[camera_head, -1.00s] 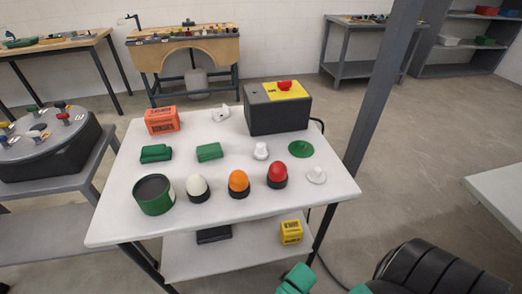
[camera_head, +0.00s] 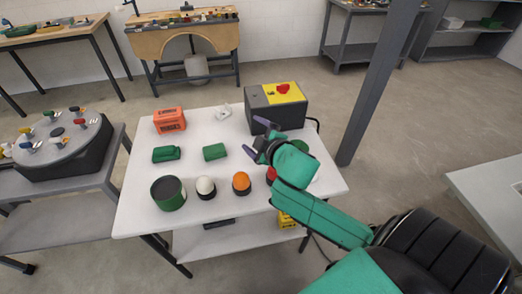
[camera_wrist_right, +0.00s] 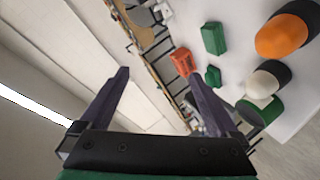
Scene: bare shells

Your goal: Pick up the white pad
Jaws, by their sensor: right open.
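My right gripper (camera_head: 257,137) is open and empty above the right part of the white table (camera_head: 135,215), in front of the dark box with a yellow top. Its two fingers also show apart in the right wrist view (camera_wrist_right: 158,76), with nothing between them. A small white piece (camera_head: 224,111) lies at the back of the table, left of the dark box. A flat white piece at the right edge (camera_head: 316,176) is mostly hidden behind my right arm. The white knobbed piece near the table's middle right is hidden by my gripper. I cannot tell which is the pad. My left gripper is out of view.
The dark box (camera_head: 259,118) stands close behind my gripper. A white dome (camera_head: 206,187), an orange dome (camera_head: 241,182) and a green round container (camera_head: 169,193) stand along the front. Green blocks (camera_head: 215,151) and an orange box (camera_head: 169,120) are further left. A grey post (camera_head: 366,95) rises at right.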

